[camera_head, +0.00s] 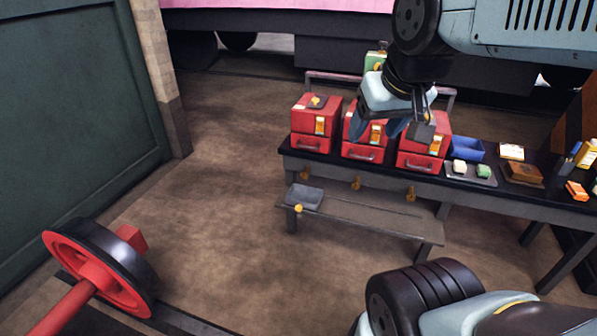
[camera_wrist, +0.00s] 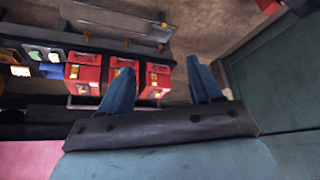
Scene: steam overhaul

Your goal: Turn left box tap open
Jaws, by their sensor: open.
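The left red box (camera_head: 303,119) stands at the left end of the dark bench, with a brass tap-like fitting (camera_head: 315,101) on its top. A brass tap-shaped piece (camera_head: 304,174) hangs under the bench edge below it. Which fitting is the box's tap I cannot tell. My gripper (camera_head: 379,130) is open and empty, its blue fingers in front of the middle and right red boxes in the head view. In the wrist view the scene is inverted; the left box (camera_wrist: 158,80) shows between my gripper's fingertips (camera_wrist: 160,66), beyond them and apart.
The middle red box (camera_head: 362,152) and right red box (camera_head: 418,160) stand beside it. A blue bin (camera_head: 468,150) and several small items lie farther right. A grey tray (camera_head: 303,197) is on the lower shelf. A red wheel (camera_head: 100,262) stands at lower left; floor between is clear.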

